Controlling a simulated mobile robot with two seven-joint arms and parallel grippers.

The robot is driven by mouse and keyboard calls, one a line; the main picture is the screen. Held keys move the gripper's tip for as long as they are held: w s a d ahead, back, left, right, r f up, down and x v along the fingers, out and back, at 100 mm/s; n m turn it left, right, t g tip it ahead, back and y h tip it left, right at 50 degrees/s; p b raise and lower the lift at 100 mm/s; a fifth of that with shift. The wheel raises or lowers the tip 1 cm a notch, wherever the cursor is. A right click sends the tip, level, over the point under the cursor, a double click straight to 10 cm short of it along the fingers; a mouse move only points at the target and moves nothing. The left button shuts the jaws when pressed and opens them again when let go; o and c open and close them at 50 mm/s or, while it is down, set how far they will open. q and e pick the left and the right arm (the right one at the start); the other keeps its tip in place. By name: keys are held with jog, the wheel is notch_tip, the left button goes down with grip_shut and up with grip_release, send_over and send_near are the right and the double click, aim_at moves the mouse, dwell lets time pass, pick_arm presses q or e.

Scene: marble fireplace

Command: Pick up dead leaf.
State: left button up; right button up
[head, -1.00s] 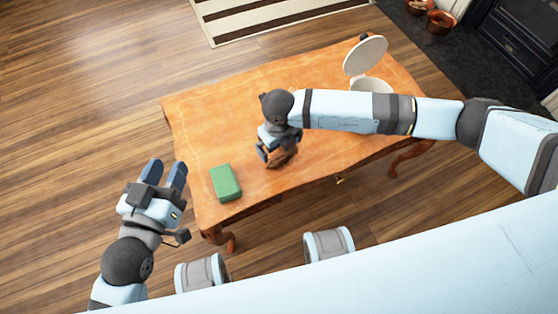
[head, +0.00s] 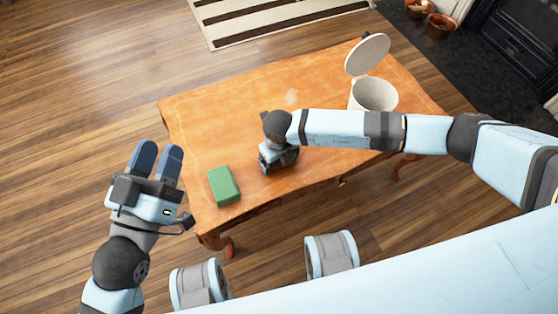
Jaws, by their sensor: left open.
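My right gripper (head: 278,163) points down at the front middle of the wooden table (head: 215,130), low over its top. Its fingers are mostly hidden under the wrist, and I cannot tell whether they are open or shut. No dead leaf shows clearly now; the spot where a brown thing lay is covered by this gripper. A small pale tan patch (head: 291,97) lies on the table behind the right arm; I cannot tell what it is. My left gripper (head: 157,160) is open and empty, left of the table.
A green box (head: 224,186) lies near the table's front left corner. A white pot (head: 373,95) with its round lid (head: 367,55) raised stands at the back right. Wooden floor surrounds the table. A striped rug (head: 270,18) lies behind it.

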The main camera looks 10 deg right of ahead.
jog(key=c, duration=0.4)
jog(key=shift+r, duration=0.1)
jog(key=shift+r+p, duration=0.3)
jog(key=shift+r, duration=0.35)
pick_arm(q)
jog(key=a+f+g+y+p, duration=0.3)
jog(key=f+g+p, duration=0.1)
jog(key=f, duration=0.5)
jog(key=shift+s+a+f+g+y+p, duration=0.3)
jog(key=shift+y+p, duration=0.1)
pick_arm(e)
notch_tip(320, 180, up, 18)
jog(key=shift+r, duration=0.25)
